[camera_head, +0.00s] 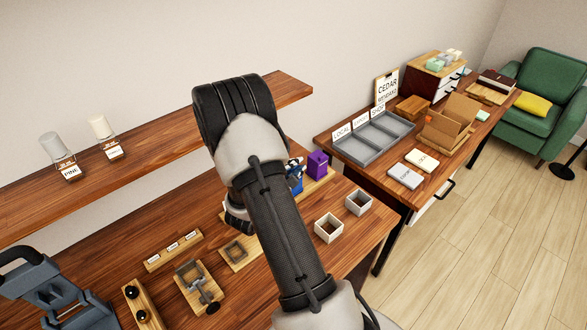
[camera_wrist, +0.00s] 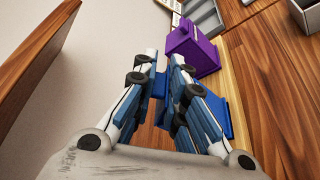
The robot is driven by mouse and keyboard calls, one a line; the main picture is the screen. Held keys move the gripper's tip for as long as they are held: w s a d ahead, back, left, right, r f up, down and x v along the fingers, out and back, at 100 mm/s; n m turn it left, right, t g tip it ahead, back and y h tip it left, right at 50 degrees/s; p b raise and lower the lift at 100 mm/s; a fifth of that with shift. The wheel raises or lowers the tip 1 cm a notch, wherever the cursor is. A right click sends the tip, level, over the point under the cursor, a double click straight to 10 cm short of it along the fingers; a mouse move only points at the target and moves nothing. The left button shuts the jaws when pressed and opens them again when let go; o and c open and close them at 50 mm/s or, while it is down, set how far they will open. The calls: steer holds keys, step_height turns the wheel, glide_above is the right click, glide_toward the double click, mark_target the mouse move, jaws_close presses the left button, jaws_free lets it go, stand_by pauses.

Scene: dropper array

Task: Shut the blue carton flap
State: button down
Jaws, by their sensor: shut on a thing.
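My gripper (camera_wrist: 163,62) has its two fingers close together in the wrist view, shut on a blue part of the carton between them. The blue carton (camera_wrist: 226,120) is mostly hidden behind the fingers, and its side shows to their right. I cannot clearly make out the flap or its angle. In the head view, a little blue (camera_head: 296,176) shows beside my arm, which hides most of the carton and the gripper.
A purple carton (camera_wrist: 192,48) stands just beyond the fingertips, also on the wooden strip. A wooden shelf (camera_wrist: 35,75) runs along the left. A grey divided tray (camera_head: 375,138) lies on the farther table.

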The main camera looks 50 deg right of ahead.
steer(key=c, duration=1.9)
jaws_free()
steer(key=shift+c, duration=0.2)
steer(key=v, duration=1.2)
steer(key=shift+r, duration=0.15)
